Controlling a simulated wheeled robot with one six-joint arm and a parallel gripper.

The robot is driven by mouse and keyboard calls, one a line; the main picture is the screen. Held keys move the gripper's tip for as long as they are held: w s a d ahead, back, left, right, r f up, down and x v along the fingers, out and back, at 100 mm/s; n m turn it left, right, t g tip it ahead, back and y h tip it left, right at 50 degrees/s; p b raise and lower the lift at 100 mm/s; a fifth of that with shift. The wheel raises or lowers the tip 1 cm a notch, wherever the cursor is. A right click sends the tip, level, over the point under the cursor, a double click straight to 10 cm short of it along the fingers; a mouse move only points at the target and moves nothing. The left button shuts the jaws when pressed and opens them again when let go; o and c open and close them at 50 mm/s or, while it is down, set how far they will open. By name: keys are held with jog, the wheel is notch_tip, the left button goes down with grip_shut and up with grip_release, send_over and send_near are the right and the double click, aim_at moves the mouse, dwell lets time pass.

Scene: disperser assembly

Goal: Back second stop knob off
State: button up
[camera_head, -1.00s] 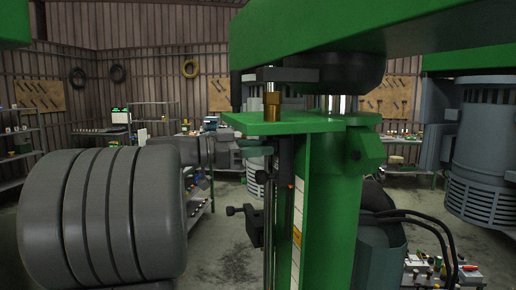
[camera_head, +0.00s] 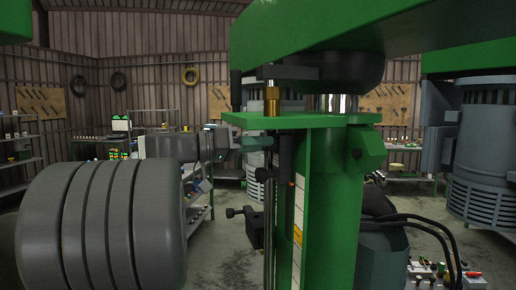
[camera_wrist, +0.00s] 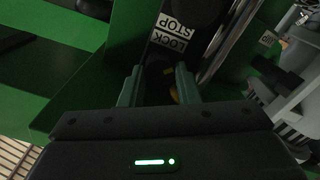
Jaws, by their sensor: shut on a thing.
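The disperser's green column (camera_head: 335,200) stands right of centre in the head view. Beside its left face run thin vertical rods with dark stop parts. My gripper (camera_head: 256,141) reaches in from the left, just under the green plate. In the wrist view the two grey-green fingers of my gripper (camera_wrist: 158,80) are close together around a dark spot below a LOCK STOP label (camera_wrist: 170,32). My gripper is shut on the stop knob, mostly hidden between the fingers. Another black knob (camera_head: 235,212) on a dark block stands lower and free.
The green plate (camera_head: 290,121) with a brass fitting (camera_head: 272,99) lies just above my gripper. A green beam (camera_head: 370,35) crosses overhead. Black hoses (camera_head: 425,222) and a grey motor (camera_head: 483,160) are at right. Shelves and benches stand farther back.

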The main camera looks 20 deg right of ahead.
jog(key=shift+r+n, duration=0.1)
jog(key=shift+n, duration=0.8)
jog(key=o, duration=1)
jog(key=shift+c, duration=0.2)
jog(key=shift+a, duration=0.1)
jog(key=w+a+b, duration=0.1)
jog(key=a+b, duration=0.1)
jog(key=a, duration=1.1)
jog(key=shift+w+a+b, duration=0.3)
jog(key=shift+b, duration=0.1)
